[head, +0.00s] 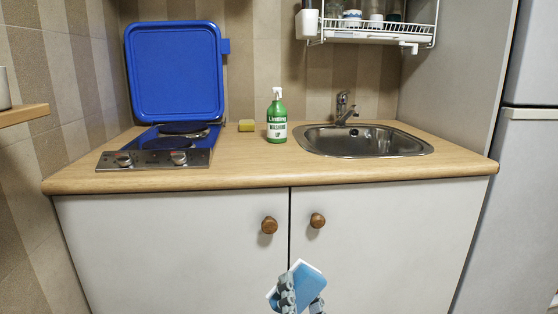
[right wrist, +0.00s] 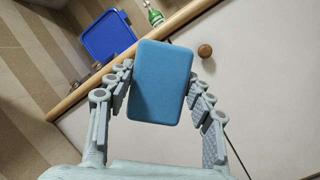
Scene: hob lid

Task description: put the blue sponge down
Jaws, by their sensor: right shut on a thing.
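The blue sponge (head: 309,284) is at the bottom middle of the head view, in front of the cabinet doors and below the worktop edge. My right gripper (head: 301,301) is shut on it. In the right wrist view the sponge (right wrist: 161,83) sits between the two fingers of my right gripper (right wrist: 160,95), and its broad blue face shows. The sponge is tilted in the head view, and the fingers hide part of it. My left gripper is in neither view.
A dish rack (head: 375,30) hangs above. The worktop front is clear.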

